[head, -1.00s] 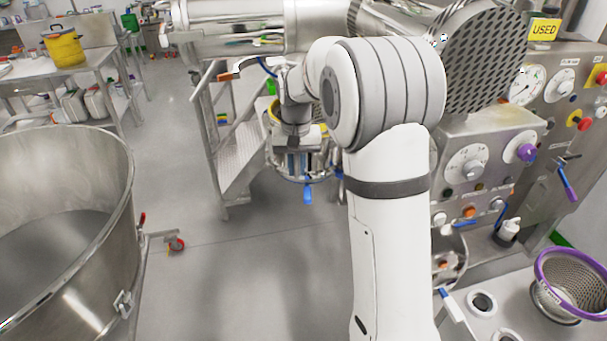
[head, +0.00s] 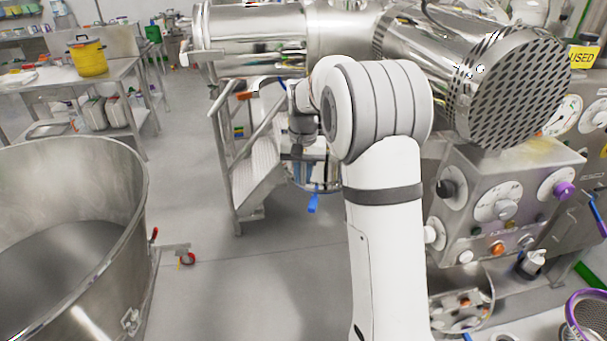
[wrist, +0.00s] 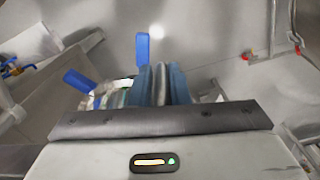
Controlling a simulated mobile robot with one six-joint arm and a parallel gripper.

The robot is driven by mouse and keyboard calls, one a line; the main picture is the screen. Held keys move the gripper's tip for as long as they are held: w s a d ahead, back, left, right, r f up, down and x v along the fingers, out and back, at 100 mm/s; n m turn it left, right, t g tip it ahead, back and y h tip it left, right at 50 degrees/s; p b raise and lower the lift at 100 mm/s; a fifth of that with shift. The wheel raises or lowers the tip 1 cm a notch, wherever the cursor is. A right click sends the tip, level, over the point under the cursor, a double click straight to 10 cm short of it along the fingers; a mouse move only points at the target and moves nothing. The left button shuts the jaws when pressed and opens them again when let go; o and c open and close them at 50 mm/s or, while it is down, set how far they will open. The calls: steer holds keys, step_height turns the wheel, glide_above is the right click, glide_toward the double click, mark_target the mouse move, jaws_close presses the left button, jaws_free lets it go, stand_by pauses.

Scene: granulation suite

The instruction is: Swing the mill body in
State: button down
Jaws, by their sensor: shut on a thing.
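The mill body (head: 318,172), a shiny steel cylinder with a blue clamp handle (head: 312,203) at its lower rim, shows partly behind my arm in the head view. My gripper (wrist: 160,88) is at its upper side, and my forearm hides much of both. In the wrist view the fingers are close together with a narrow grey piece between them, which looks like a part of the mill body; its exact shape is unclear. Two blue handles (wrist: 142,50) (wrist: 78,80) stick out just beyond and left of the fingers.
A large steel bowl (head: 140,215) stands at left with a red-wheeled foot (head: 187,259) beside it. Metal steps (head: 250,160) stand behind the mill body. A horizontal steel machine (head: 345,30) and control panel (head: 500,200) fill the right. The floor (head: 255,285) between bowl and arm is clear.

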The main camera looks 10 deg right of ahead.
steer(key=c, duration=1.5)
jaws_free()
steer(key=shift+o, duration=0.2)
steer(key=shift+r, duration=0.3)
step_height(320, 180, up, 7)
steer(key=shift+f+b, duration=0.1)
steer(key=shift+b, duration=0.55)
steer(key=shift+r, duration=0.2)
steer(key=shift+c, duration=0.4)
